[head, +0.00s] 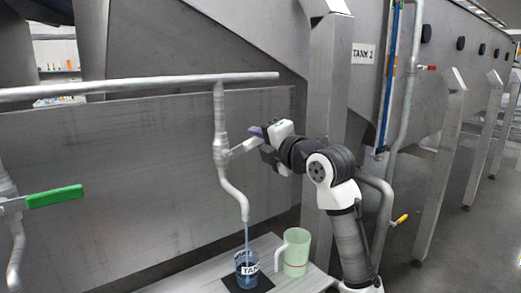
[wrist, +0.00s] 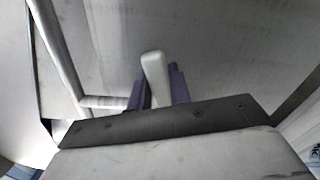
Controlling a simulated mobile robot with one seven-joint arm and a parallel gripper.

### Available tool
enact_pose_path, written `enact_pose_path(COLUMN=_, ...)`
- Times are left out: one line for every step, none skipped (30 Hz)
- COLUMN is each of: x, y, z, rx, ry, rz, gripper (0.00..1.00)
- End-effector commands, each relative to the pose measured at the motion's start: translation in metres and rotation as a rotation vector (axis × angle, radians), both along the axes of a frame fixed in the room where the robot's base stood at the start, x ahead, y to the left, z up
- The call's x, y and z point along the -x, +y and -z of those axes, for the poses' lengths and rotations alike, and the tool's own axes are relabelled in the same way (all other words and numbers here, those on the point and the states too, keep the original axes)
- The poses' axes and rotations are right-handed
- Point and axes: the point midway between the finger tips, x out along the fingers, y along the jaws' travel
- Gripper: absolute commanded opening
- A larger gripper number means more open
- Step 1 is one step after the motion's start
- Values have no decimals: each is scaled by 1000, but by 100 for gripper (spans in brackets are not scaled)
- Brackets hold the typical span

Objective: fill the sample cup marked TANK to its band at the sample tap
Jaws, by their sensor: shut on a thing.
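The sample tap (head: 220,140) comes down from a horizontal pipe, its curved spout ending over the cup. A thin stream (head: 246,234) runs from the spout into the sample cup (head: 240,272). The cup is clear and bluish, and stands upright on a dark mat (head: 265,282). The visible part of its label reads "TA". Blue liquid shows inside, but its level against the band is too small to tell. My gripper (head: 258,138) is shut on the tap's pale lever (head: 243,147). In the wrist view, the lever (wrist: 155,78) stands between the purple fingers (wrist: 158,90).
A pale green jug (head: 297,252) with a white handle stands right of the cup on the light bench (head: 205,280). Another tap with a green lever (head: 54,196) is at the left. A steel post and the tank marked "TANK 2" (head: 363,54) stand behind my arm.

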Motion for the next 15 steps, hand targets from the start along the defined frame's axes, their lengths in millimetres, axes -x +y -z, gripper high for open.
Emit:
enact_pose_path(x=0, y=0, z=0, rx=2, ry=1, rz=1, gripper=0)
enact_pose_path(x=0, y=0, z=0, rx=2, ry=1, rz=1, gripper=0)
enact_pose_path(x=0, y=0, z=0, rx=1, ry=2, rz=1, gripper=0)
enact_pose_path(x=0, y=0, z=0, rx=1, ry=2, rz=1, gripper=0)
enact_pose_path(x=0, y=0, z=0, rx=1, ry=2, rz=1, gripper=0)
enact_pose_path(x=0, y=0, z=0, rx=1, ry=2, rz=1, gripper=0)
enact_pose_path(x=0, y=0, z=0, rx=1, ry=2, rz=1, gripper=24)
enact_pose_path(x=0, y=0, z=0, rx=1, ry=2, rz=1, gripper=28)
enact_pose_path(x=0, y=0, z=0, rx=0, ry=2, rz=1, gripper=33)
enact_pose_path(x=0, y=0, z=0, rx=0, ry=2, rz=1, gripper=37)
enact_pose_path(x=0, y=0, z=0, rx=0, ry=2, rz=1, gripper=41)
enact_pose_path(x=0, y=0, z=0, rx=0, ry=2, rz=1, gripper=42)
enact_pose_path(x=0, y=0, z=0, rx=0, ry=2, rz=1, gripper=42)
enact_pose_path(x=0, y=0, z=0, rx=0, ry=1, rz=0, gripper=42)
enact_pose_path(x=0, y=0, z=0, rx=0, ry=1, rz=0, gripper=42)
